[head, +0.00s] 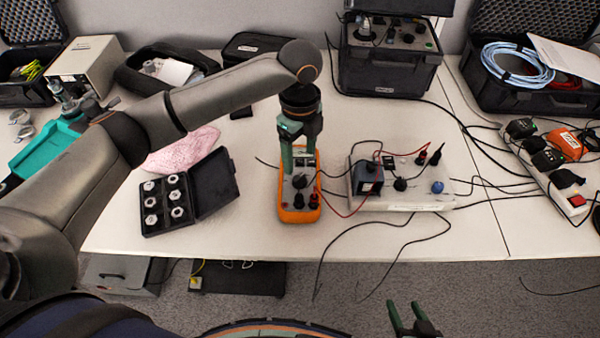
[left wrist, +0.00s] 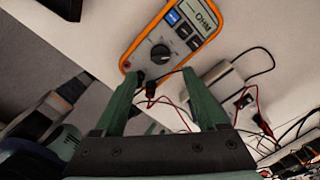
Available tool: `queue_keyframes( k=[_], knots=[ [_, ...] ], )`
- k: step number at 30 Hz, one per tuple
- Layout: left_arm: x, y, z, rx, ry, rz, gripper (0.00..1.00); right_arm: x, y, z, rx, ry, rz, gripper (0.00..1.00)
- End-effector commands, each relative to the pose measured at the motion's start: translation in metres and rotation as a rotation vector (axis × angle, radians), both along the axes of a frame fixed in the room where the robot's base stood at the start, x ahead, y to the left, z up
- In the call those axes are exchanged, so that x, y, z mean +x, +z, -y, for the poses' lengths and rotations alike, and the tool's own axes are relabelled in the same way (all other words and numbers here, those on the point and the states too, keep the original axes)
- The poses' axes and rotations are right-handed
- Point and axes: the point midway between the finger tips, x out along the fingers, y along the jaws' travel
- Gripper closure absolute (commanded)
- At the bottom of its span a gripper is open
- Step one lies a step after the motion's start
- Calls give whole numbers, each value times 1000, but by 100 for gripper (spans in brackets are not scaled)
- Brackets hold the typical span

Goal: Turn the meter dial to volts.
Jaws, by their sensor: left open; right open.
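The orange meter (head: 299,214) lies on the white table, partly hidden under my left gripper in the head view. My left gripper (head: 299,160) is over the meter, open and empty. In the left wrist view its fingers (left wrist: 160,76) are spread either side of the dial's direction, apart from the dial. My right gripper (head: 404,308) is open and empty, off the table's front edge.
Black and red leads run from the meter to a grey box (head: 415,200) with knobs at its right. A black case of metal weights (head: 166,208) lies open at left. A power strip (head: 560,200) and cables lie at right. Bare table shows between the case and meter.

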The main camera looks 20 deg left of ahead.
Motion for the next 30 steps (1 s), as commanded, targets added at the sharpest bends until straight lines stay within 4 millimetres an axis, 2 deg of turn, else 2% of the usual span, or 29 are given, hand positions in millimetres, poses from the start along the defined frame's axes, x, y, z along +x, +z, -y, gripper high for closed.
queue_keyframes(
  k=[1,6,12,23,30],
  knots=[
    [-1,-13,-1,2,2,-5,27,0,-2,-1,1,1,0,43],
    [-1,-45,0,1,1,-3,27,0,-4,-4,4,8,-1,43],
    [0,-67,0,1,1,-1,27,3,-4,-6,6,12,0,43],
    [0,-73,0,-1,1,2,27,5,-4,-6,4,13,2,43],
    [0,-72,0,0,1,1,51,5,-3,-5,4,12,4,43]
  ],
)
